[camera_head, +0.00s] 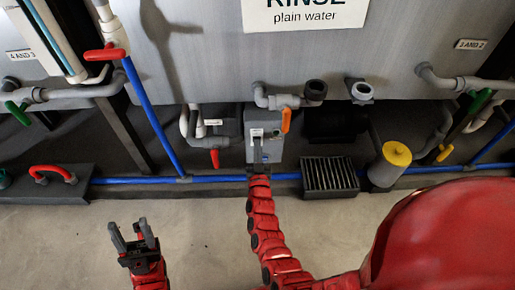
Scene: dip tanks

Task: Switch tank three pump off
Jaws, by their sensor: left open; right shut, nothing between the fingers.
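A grey switch box (276,150) with a pale front plate (257,132) stands below the large grey tank (200,70) marked "RINSE plain water". The plate's details are too small to read, so I cannot tell the switch position. My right arm reaches up to the box. My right gripper (258,160) is shut in front of the lower part of the box and hides some of it. I cannot tell whether it touches the box. My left gripper (133,238) is open and empty above the bare floor at the lower left.
Labels "4 AND 3" (20,55) and "3 AND 2" (470,44) sit left and right. An orange valve handle (286,120) and a red one (215,158) flank the box. A blue pipe (225,179) and a black grate (330,174) lie low. Floor (200,225) is clear.

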